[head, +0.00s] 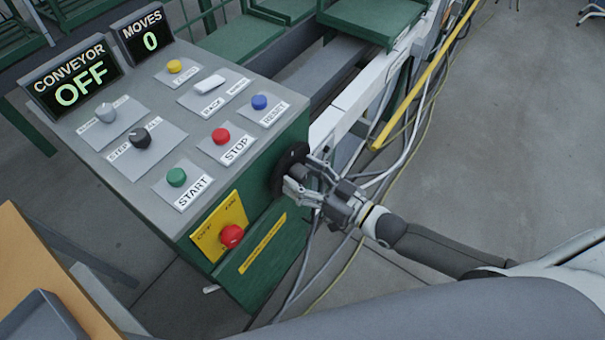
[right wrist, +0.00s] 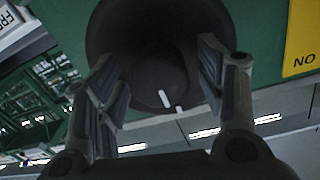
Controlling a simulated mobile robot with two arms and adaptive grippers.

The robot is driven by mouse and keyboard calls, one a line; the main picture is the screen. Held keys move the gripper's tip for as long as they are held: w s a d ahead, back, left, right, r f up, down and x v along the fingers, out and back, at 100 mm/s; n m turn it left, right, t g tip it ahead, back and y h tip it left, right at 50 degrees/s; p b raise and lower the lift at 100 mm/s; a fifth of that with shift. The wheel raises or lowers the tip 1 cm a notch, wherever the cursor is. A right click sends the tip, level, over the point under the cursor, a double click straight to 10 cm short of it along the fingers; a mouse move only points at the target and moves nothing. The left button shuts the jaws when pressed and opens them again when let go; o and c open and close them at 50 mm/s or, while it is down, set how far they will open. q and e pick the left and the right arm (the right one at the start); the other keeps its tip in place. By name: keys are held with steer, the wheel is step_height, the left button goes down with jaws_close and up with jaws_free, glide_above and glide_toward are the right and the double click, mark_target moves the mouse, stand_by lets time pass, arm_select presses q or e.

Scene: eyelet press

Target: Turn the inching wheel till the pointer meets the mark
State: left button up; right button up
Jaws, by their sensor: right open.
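The inching wheel (head: 289,168) is a black disc on the green side face of the control console. In the right wrist view the dark wheel (right wrist: 115,30) fills the upper middle, with a round hub (right wrist: 150,75) at its centre. A longer white stroke (right wrist: 165,98) and a shorter one (right wrist: 180,108) show at the hub's lower part, close together but apart; I cannot tell which is the pointer and which the mark. My right gripper (head: 301,175) is open at the wheel, its fingers on either side of the hub in the wrist view; contact is unclear. My left gripper is out of view.
The console top holds a red STOP button (head: 221,136), a green START button (head: 176,177) and other controls. A red knob (head: 231,236) on a yellow plate sits left of the wheel. The display (head: 73,78) reads CONVEYOR OFF.

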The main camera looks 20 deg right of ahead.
steer(key=shift+w+a, duration=0.1)
steer(key=shift+w, duration=0.05)
steer(key=shift+c, duration=0.3)
jaws_close()
stand_by(0.3)
